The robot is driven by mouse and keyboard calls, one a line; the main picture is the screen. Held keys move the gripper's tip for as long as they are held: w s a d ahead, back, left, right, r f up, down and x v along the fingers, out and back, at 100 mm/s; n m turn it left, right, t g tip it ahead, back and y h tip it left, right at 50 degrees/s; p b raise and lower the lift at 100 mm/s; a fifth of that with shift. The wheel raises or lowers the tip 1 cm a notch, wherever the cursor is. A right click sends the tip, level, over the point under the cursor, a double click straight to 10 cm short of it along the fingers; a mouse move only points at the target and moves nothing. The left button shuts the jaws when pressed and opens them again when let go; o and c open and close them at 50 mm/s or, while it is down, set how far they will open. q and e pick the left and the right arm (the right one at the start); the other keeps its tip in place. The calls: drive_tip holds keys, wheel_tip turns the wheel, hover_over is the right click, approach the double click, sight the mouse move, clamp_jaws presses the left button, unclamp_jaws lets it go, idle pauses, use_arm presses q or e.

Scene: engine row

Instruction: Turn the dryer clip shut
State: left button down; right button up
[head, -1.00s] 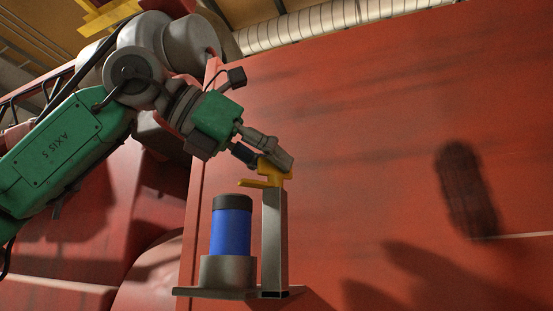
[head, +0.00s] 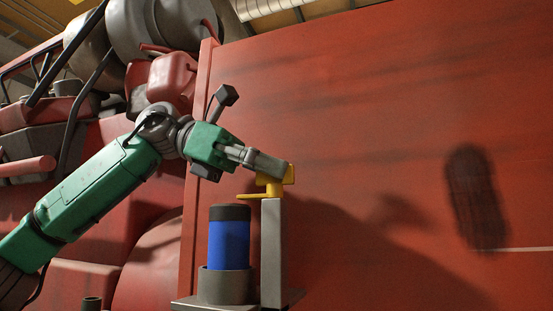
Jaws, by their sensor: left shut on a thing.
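The dryer (head: 229,240) is a blue cylinder with a dark cap, standing upright in a grey cup on a small shelf. The yellow clip (head: 273,190) sits on top of the grey post (head: 271,240) to the right of the dryer. A thin yellow arm of the clip reaches left, above the dryer's cap. My left gripper (head: 272,168) comes from the upper left and is shut on the upper part of the clip. Its fingers hide some of the clip. My right gripper is not in view.
A large red panel (head: 380,100) stands behind the post, with a dark oblong patch (head: 474,197) at right. Red and grey machinery (head: 170,80) fills the upper left. The space right of the post is clear.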

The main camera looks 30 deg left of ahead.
use_arm(q)
drive_tip(key=shift+f+m+g, duration=0.1)
drive_tip(key=shift+m+g, duration=0.2)
drive_tip(key=shift+g, duration=0.1)
drive_tip(key=c, duration=1.7)
unclamp_jaws()
drive_tip(key=shift+w, duration=0.1)
drive_tip(key=shift+w+a, duration=0.1)
drive_tip(key=shift+a, duration=0.05)
drive_tip(key=shift+s+a+r, duration=0.2)
drive_tip(key=shift+a+r, duration=0.05)
drive_tip(key=shift+a, duration=0.25)
drive_tip(key=v, duration=1.1)
drive_tip(key=shift+w+a+f, duration=0.2)
drive_tip(key=shift+w, duration=0.05)
drive_tip(key=shift+d, duration=0.15)
